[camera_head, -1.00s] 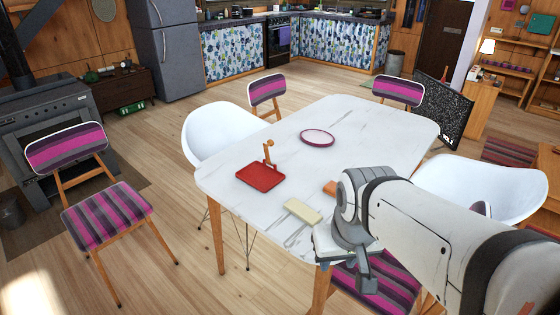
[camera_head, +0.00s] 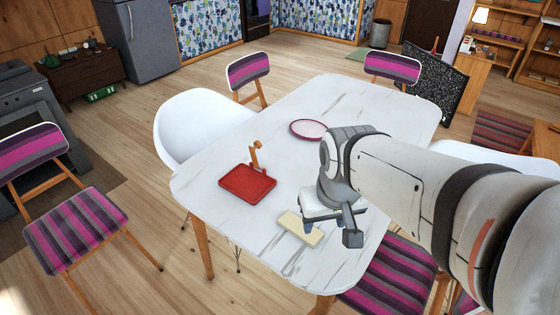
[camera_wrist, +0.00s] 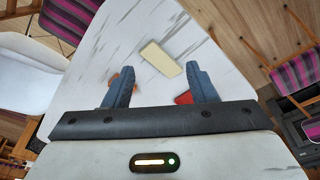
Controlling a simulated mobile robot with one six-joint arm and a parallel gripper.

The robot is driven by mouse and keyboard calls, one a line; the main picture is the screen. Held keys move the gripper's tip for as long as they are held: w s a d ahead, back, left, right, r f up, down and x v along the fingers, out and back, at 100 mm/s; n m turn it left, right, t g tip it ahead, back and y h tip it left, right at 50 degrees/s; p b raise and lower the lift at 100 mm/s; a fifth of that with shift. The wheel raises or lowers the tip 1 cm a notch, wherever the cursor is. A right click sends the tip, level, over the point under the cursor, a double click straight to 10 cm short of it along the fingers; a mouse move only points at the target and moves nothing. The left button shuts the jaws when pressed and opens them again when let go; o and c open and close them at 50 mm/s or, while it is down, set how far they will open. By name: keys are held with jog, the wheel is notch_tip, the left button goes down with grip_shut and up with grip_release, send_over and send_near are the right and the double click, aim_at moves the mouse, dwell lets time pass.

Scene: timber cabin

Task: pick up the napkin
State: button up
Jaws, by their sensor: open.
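A cream, flat rectangular piece that looks like the folded napkin (camera_head: 300,228) lies on the white marbled table (camera_head: 215,160) near its front edge. In the wrist view the napkin (camera_wrist: 160,58) lies beyond and between the fingertips, slightly tilted. My gripper (camera_head: 333,220) is above the table, just right of the napkin in the head view, and is apart from it. In the wrist view my gripper (camera_wrist: 162,82) is open with nothing between its fingers.
A red tray (camera_head: 247,183) with a wooden-handled thing at its back edge lies left of the napkin. A purple-rimmed plate (camera_head: 308,129) is farther back. An orange item (camera_wrist: 122,78) is partly hidden by the left finger. Striped chairs (camera_head: 82,228) and a white chair (camera_head: 200,122) surround the table.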

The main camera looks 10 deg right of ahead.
jog(key=o, duration=0.5)
jog(key=w+f+n, duration=0.1)
jog(key=w, duration=0.2)
jog(key=w+f+n, duration=0.1)
jog(key=w+f, duration=0.1)
jog(key=w, duration=0.1)
jog(key=w+f+n+g, duration=0.1)
jog(key=w+f, duration=0.1)
jog(key=w, duration=0.1)
jog(key=shift+w+f, duration=0.15)
jog(key=shift+w, duration=0.1)
jog(key=shift+o, duration=0.2)
jog(key=n+g, duration=0.1)
jog(key=n, duration=0.3)
send_over(299, 225)
notch_tip(299, 225, down, 9)
jog(key=shift+w+f, duration=0.15)
jog(key=shift+f, duration=0.7)
jog(key=shift+s+f, duration=0.2)
jog(key=shift+f, duration=3.4)
